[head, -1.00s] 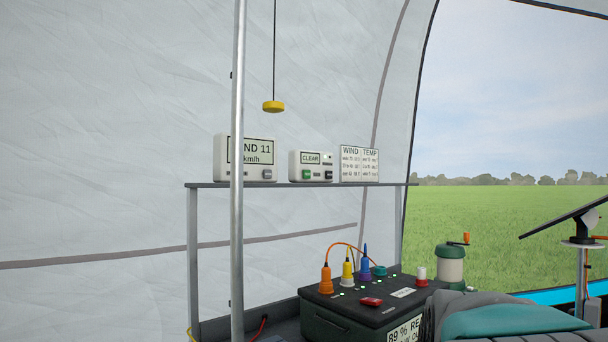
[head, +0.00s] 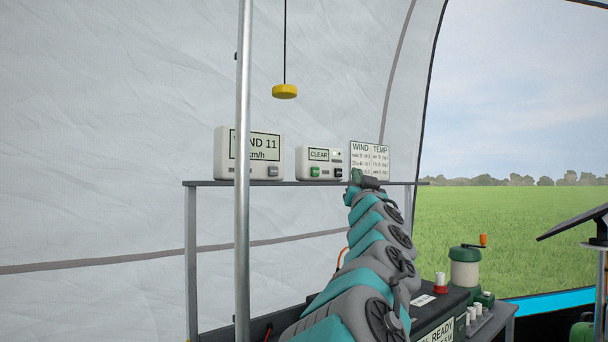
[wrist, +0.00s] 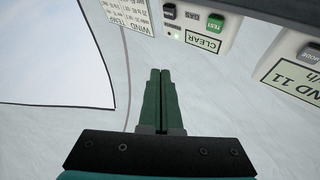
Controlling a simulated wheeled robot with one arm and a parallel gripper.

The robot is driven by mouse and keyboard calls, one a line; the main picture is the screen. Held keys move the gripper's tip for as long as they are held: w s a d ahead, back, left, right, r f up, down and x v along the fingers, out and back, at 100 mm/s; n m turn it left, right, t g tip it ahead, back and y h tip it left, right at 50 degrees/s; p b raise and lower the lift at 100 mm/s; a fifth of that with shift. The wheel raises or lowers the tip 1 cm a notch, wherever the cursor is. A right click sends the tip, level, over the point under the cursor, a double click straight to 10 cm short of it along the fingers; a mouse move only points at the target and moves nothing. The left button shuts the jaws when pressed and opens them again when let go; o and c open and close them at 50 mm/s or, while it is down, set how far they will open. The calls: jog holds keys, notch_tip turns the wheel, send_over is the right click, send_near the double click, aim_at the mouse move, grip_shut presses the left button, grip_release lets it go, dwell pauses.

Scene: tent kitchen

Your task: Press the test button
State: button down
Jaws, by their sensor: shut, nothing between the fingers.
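The white "CLEAR" unit (head: 320,162) stands on the shelf. Its green button (head: 315,172) sits at the lower left and a black button (head: 338,173) at the lower right. In the head view my gripper (head: 356,176) is at shelf height, just right of the unit and in front of the card. It appears apart from both buttons.
A "WIND 11" unit (head: 252,155) stands left on the shelf (head: 290,183). A wind and temperature card (head: 370,160) is at right. A metal pole (head: 243,240) crosses the left side. A yellow disc (head: 285,91) hangs above. A lantern-like crank device (head: 464,268) stands lower right.

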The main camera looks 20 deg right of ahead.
aim_at(315, 172)
jog(key=shift+w+a+r+n+t+y, duration=0.2)
jog(key=shift+w+a+n+t+y, duration=0.1)
jog(key=shift+w+a+n+y, duration=0.3)
jog(key=shift+s, duration=0.1)
jog(key=w+a+b, duration=0.1)
jog(key=w, duration=0.1)
jog(key=w+a+b, duration=0.1)
jog(key=w+b, duration=0.1)
jog(key=w, duration=0.1)
jog(key=w+a+b, duration=0.1)
jog(key=w+b, duration=0.1)
jog(key=w, duration=0.1)
jog(key=shift+f, duration=0.1)
dwell(1.4)
jog(key=shift+w+a, duration=0.1)
dwell(0.8)
